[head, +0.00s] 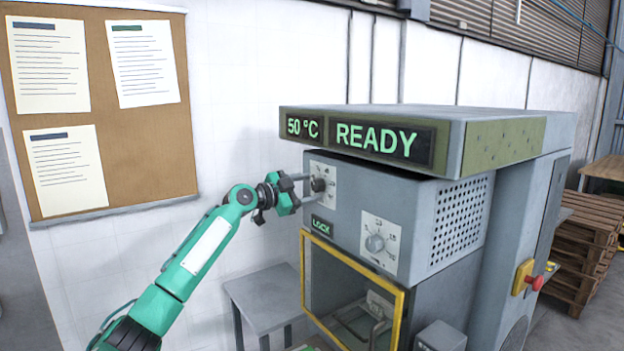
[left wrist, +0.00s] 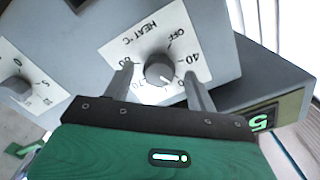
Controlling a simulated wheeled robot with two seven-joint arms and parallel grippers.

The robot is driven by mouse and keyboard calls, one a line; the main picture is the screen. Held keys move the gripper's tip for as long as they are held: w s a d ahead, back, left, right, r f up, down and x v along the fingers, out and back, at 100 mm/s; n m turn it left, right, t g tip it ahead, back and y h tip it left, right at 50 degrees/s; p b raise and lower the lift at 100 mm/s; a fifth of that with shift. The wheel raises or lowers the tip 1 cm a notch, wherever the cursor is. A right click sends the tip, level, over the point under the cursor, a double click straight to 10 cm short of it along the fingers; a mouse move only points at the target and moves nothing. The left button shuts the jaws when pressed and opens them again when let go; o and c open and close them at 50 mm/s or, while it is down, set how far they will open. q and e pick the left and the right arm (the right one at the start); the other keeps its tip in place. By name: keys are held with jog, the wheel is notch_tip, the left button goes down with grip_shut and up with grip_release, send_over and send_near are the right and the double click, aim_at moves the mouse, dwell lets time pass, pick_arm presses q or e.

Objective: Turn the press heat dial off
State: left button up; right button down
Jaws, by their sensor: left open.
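The heat dial (head: 318,185) is a dark round knob on a white plate at the upper left of the grey press's front. In the left wrist view the grey knob (left wrist: 158,68) sits on a plate marked HEAT °C, with OFF and 40 to 80 around it. Its light mark seems to point toward the picture's lower right, near 50. My left gripper (left wrist: 160,85) is open, with one finger on each side of the knob; I cannot tell whether they touch it. In the head view the left gripper (head: 316,188) reaches the dial from the left.
The press display (head: 358,139) reads 50 °C and READY. A red button (head: 534,283) is on the right side. A small grey table (head: 262,295) stands left of the press.

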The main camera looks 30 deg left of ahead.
pick_arm(q)
jog(key=shift+x, duration=0.85)
jog(key=shift+c, duration=0.3)
jog(key=c, duration=0.9)
